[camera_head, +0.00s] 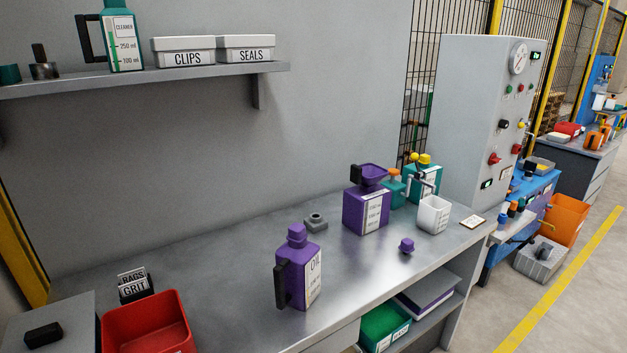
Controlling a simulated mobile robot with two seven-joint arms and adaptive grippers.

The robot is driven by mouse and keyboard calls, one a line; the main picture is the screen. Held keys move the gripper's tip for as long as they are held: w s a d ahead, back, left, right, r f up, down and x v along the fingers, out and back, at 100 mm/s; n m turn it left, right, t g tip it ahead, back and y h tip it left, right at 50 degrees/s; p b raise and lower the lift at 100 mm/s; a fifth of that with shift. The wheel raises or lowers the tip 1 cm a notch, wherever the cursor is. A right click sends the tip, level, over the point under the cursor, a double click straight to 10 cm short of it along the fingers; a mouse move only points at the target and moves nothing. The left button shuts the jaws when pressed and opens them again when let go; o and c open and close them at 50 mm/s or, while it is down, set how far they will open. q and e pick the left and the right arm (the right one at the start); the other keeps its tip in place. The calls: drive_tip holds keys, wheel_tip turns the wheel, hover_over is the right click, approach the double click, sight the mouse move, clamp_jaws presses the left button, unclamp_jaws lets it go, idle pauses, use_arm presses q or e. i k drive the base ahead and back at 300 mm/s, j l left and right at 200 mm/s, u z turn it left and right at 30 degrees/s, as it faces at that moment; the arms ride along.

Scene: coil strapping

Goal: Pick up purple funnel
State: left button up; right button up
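The purple funnel (374,170) sits on top of a purple jug (366,210) with a white label, toward the back right of the steel bench. A black part, which looks like the jug's handle, shows beside the funnel on its left. A second purple jug (297,270), labelled "OIL", stands nearer the front with a purple cap on and a black handle. A small purple cap (407,245) lies on the bench to the right. Neither of my grippers is in view.
Teal bottles (424,180) and a white cup (433,214) stand just right of the funnel. A grey nut-like part (316,222) lies left of it. A red bin (147,326) is at front left.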

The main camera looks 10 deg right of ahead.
sight(367, 175)
drive_tip(key=l+u, duration=0.2)
drive_tip(key=u, duration=0.2)
drive_tip(key=i+l+u, duration=0.1)
drive_tip(key=l+u, duration=0.15)
drive_tip(key=u, duration=0.2)
drive_tip(key=l+u, duration=0.25)
drive_tip(key=u, duration=0.15)
drive_tip(key=l+u, duration=0.2)
drive_tip(key=l, duration=0.15)
drive_tip(key=k+l+u, duration=0.15)
drive_tip(key=l, duration=0.15)
drive_tip(key=k+l+u, duration=0.2)
drive_tip(key=i+l, duration=0.05)
drive_tip(key=l, duration=0.05)
